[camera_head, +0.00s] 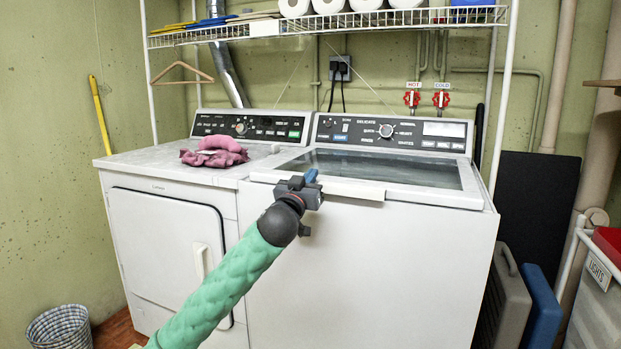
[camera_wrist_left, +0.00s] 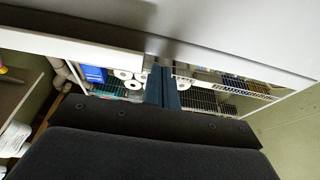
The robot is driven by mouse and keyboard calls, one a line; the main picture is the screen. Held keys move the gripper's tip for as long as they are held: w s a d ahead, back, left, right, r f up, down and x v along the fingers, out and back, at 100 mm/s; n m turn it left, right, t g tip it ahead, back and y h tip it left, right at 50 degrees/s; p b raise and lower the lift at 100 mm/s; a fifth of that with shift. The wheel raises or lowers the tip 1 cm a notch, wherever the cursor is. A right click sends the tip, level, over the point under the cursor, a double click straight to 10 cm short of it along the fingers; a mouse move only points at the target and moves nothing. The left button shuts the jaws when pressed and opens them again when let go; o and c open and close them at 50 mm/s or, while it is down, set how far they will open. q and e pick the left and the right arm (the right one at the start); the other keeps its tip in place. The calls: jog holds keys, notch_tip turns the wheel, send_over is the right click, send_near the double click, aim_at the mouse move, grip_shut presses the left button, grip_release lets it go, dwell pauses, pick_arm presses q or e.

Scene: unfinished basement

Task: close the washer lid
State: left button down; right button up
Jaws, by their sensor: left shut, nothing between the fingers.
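The washer (camera_head: 370,260) is the white machine on the right in the head view. Its lid, a dark glass panel (camera_head: 400,170) with a white front strip (camera_head: 345,189), lies down, looking almost level over the top. I cannot tell whether it sits fully flush. My left gripper (camera_head: 311,177) is at the left part of the lid's front edge, shut and empty, its blue fingertips over the front strip. In the left wrist view the shut fingers (camera_wrist_left: 162,86) stand against a pale panel and glass reflecting the shelf; contact is unclear. My right gripper is not in view.
A white dryer (camera_head: 165,235) stands left of the washer with pink cloths (camera_head: 215,152) on top. A wire shelf (camera_head: 330,22) with paper rolls hangs above. A grey case (camera_head: 505,300) and a blue panel (camera_head: 541,308) stand to the right. A basket (camera_head: 60,328) is at lower left.

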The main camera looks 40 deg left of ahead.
pick_arm(q)
jog(key=shift+f+b, duration=0.7)
jog(key=shift+f, duration=0.15)
